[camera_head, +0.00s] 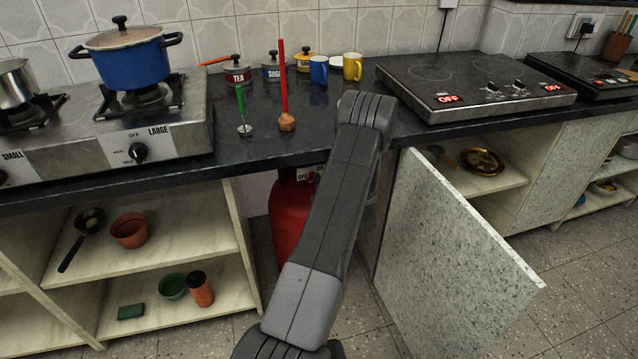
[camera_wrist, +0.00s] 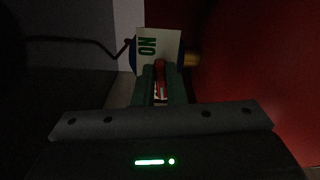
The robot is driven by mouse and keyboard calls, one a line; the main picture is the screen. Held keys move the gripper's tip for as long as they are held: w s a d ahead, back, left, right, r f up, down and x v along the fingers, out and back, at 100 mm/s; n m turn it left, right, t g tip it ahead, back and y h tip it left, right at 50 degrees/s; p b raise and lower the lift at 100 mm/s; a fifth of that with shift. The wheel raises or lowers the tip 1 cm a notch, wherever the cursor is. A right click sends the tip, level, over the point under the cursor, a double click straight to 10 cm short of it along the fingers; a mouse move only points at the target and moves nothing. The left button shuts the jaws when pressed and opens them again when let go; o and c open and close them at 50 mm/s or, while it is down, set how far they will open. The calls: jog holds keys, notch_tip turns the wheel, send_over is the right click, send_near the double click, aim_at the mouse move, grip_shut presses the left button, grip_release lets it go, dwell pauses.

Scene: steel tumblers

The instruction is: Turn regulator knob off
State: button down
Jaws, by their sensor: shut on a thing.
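The red gas cylinder (camera_head: 288,215) stands under the counter in the head view, partly hidden behind my arm. In the wrist view a white card with green ON lettering (camera_wrist: 150,48), turned upside down, is just behind the red regulator knob (camera_wrist: 160,66). A blue part of the regulator (camera_wrist: 132,56) shows beside the card. My gripper (camera_wrist: 161,82) is shut on the knob, with a finger on each side of it. The gripper is hidden in the head view.
The cylinder's red wall (camera_wrist: 245,75) is close on the right in the wrist view. A dark hose (camera_wrist: 75,41) runs left. An open cabinet door (camera_head: 450,260) stands right of my arm. Shelves (camera_head: 165,245) are left; the counter edge (camera_head: 255,158) is above.

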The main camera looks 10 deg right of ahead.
jog(key=shift+f+m, duration=0.15)
jog(key=shift+m, duration=0.65)
jog(key=c, duration=1.5)
grip_release()
jog(key=s, duration=0.7)
jog(key=s+p, duration=0.1)
jog(key=s, duration=0.5)
jog(key=shift+s+d, duration=0.2)
jog(key=shift+s, duration=0.2)
